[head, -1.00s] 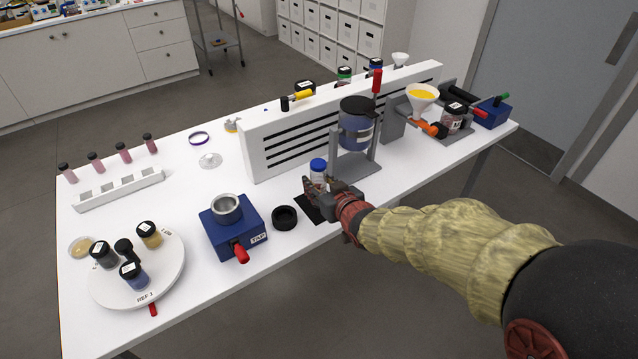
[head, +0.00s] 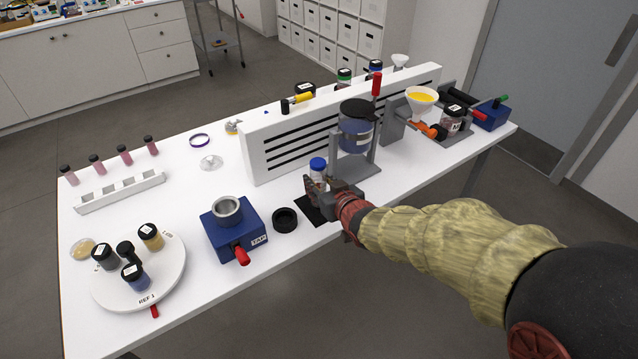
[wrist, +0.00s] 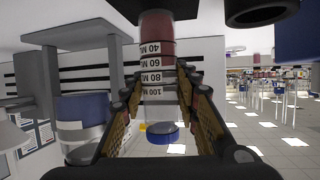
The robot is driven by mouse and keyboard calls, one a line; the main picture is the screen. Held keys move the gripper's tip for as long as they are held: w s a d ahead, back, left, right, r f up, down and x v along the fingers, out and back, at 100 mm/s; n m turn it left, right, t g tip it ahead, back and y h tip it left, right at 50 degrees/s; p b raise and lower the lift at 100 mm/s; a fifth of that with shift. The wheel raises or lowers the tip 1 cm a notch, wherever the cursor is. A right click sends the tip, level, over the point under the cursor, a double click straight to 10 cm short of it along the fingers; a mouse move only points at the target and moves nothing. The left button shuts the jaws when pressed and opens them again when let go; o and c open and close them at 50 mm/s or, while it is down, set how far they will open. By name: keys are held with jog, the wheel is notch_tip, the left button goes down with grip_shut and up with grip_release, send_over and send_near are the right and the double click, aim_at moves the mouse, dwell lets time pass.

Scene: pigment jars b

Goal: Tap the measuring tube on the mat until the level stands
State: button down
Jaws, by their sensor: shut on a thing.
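The measuring tube (head: 317,172) has a blue cap and stands roughly upright in my gripper (head: 325,192), over the black mat (head: 308,207). My gripper is shut on it. In the wrist view the tube (wrist: 158,78) appears cap down, between my two fingers (wrist: 165,105). Its printed marks run from 40 to 100 ML. Dark red pigment fills it to somewhere between the 60 and 80 marks; the part near the blue cap (wrist: 162,131) looks clear. My gripper hides the tube's lower part in the head view, so I cannot tell whether its base touches the mat.
A grey stand with a blue-filled jar (head: 357,130) is close behind my gripper. A black ring (head: 285,219) and a blue TAP box (head: 236,238) sit to the left. A white slotted panel (head: 262,150) stands behind. The table front right is crossed by my arm.

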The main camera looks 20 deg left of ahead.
jog(key=c, duration=1.7)
grip_release()
jog(key=shift+o, duration=0.2)
jog(key=shift+f, duration=0.1)
jog(key=shift+f+b, duration=0.55)
jog(key=shift+f, duration=0.05)
jog(key=shift+c, duration=1.3)
grip_shut()
jog(key=shift+r+p, duration=0.55)
jog(key=shift+r, duration=0.2)
jog(key=shift+o, duration=1.3)
grip_release()
